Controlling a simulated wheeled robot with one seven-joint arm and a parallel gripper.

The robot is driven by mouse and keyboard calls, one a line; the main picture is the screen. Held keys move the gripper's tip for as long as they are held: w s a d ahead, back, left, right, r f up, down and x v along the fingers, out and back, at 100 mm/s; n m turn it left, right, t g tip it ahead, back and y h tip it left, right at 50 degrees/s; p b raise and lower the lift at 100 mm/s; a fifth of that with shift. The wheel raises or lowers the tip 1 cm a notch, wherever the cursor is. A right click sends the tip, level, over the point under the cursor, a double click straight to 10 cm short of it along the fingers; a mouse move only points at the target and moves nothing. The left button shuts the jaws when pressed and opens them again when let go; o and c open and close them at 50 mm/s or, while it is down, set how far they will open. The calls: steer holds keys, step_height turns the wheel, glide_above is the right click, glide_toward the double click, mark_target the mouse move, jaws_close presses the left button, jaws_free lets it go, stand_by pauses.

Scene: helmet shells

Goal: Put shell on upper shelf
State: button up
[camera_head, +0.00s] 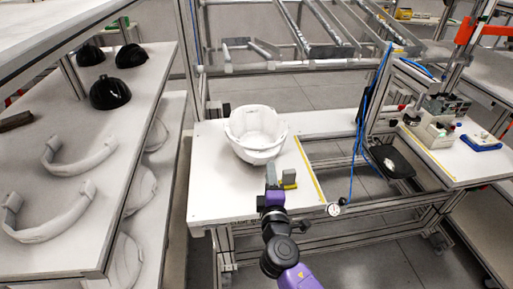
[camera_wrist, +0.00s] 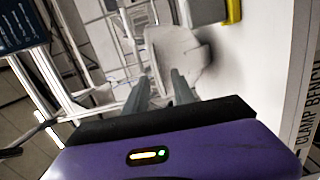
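The white helmet shell (camera_head: 257,133) rests on the white workbench with its hollow side up. In the wrist view the shell (camera_wrist: 178,47) lies just beyond the fingertips. My gripper (camera_head: 271,168) is at the shell's near side, over the bench's front part. In the wrist view the two fingers of my gripper (camera_wrist: 163,80) are apart, with a gap between them; contact with the shell cannot be told. A rack at the left has an upper shelf (camera_head: 112,130) with several black shells (camera_head: 110,93) and white curved pieces (camera_head: 78,158). A lower shelf shows white shells (camera_head: 135,190).
A grey and yellow block (camera_head: 289,180) sits on the workbench (camera_head: 212,180) right beside my gripper. A sloping metal frame (camera_head: 310,40) stands behind. Blue hoses (camera_head: 372,105) hang at the right, near a round gauge (camera_head: 334,209). The bench left of the shell is clear.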

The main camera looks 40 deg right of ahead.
mark_target(267, 157)
steer(key=shift+n, duration=0.4)
steer(key=p+x, duration=0.1)
steer(key=x, duration=0.3)
steer(key=p+x, duration=0.1)
steer(key=x, duration=0.2)
steer(key=shift+w+a+r+p, duration=0.2)
steer(key=shift+w+r+p, duration=0.05)
steer(key=shift+r+p, duration=0.05)
steer(key=c, duration=0.6)
steer(key=shift+f, duration=0.1)
jaws_close()
steer(key=shift+s+f, duration=0.1)
steer(key=shift+f, duration=0.05)
